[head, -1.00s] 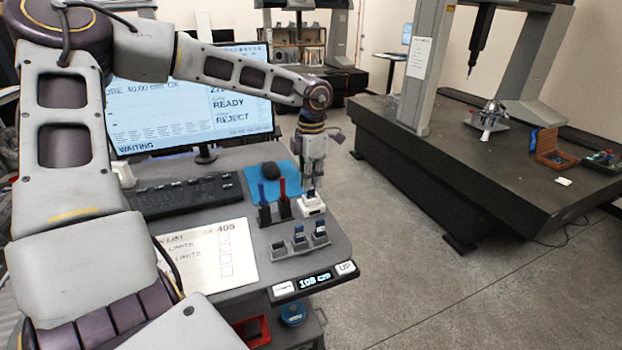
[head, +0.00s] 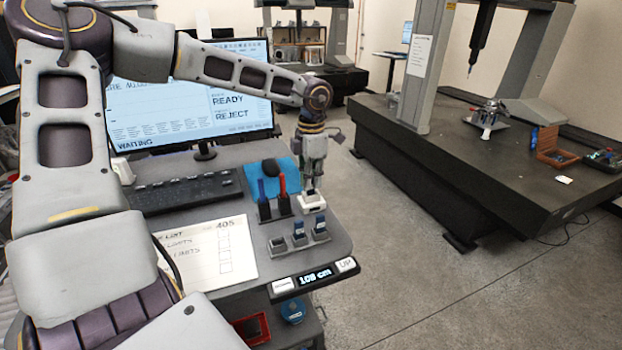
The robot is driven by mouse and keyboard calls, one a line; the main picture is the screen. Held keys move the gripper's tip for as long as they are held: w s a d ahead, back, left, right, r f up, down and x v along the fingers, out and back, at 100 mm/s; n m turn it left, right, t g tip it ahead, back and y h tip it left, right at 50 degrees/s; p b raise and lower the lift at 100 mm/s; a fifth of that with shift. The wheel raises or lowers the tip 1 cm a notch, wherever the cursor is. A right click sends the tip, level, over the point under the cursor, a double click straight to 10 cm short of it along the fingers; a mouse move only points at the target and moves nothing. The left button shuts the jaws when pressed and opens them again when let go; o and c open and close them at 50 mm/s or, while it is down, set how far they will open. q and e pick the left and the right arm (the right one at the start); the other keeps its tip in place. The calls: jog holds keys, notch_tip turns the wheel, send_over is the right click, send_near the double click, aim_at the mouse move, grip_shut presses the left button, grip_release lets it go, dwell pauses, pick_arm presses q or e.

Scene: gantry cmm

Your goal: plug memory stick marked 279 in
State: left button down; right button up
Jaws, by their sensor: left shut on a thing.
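My left gripper (head: 314,186) points down right over a small white dock (head: 312,203) near the right edge of the desk. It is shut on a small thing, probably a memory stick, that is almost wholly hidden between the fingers. I cannot tell whether it is inside the dock or just above it. The stand's left place looks empty. No marking 279 can be read on any stick. My right gripper is out of view.
A holder with a blue and a red upright tool (head: 283,197) stands just left of the dock. The monitor (head: 192,98) stands behind; open floor lies right.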

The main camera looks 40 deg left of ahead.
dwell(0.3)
pick_arm(q)
jog(key=c, duration=1.5)
grip_release()
jog(key=shift+r, duration=5.95)
jog(key=shift+s+d+f, duration=0.1)
jog(key=shift+d, duration=0.05)
